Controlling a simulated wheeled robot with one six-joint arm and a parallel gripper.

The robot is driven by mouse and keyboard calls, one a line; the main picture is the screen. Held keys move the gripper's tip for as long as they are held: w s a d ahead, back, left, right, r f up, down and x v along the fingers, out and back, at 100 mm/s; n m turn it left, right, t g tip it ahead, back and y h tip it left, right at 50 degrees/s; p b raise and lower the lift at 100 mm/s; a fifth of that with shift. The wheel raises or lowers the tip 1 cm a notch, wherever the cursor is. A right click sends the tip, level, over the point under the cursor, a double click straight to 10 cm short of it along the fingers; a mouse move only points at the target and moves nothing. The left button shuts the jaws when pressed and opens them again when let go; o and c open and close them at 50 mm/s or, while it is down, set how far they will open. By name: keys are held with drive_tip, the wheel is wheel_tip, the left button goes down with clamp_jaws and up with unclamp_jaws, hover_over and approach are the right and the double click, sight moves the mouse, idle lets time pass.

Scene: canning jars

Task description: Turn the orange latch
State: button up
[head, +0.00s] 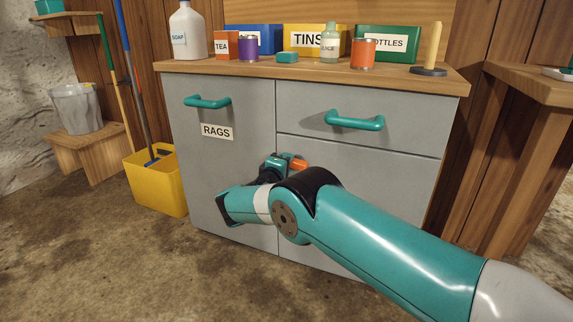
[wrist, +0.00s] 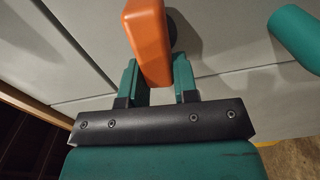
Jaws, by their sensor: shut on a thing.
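The orange latch (head: 299,163) is on the front of the grey cabinet, near the seam between its left door and right side. In the wrist view the latch (wrist: 149,45) is a thick orange bar, slightly tilted, with a dark round mount partly hidden behind it. My gripper (head: 287,162) is at the latch, with its teal fingers on either side of the bar; the wrist view shows the gripper (wrist: 156,70) shut on the bar's near end. My own arm hides part of the cabinet front below the latch in the head view.
Teal handles stick out from the left door (head: 207,102) and the drawer (head: 355,121); one teal handle (wrist: 297,38) shows close by in the wrist view. A yellow bucket (head: 157,182) stands left of the cabinet. Boxes, cans and bottles stand on the wooden top (head: 390,72).

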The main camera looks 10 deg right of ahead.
drive_tip(key=shift+f+n, duration=0.2)
drive_tip(key=shift+n, duration=0.3)
drive_tip(key=o, duration=0.9)
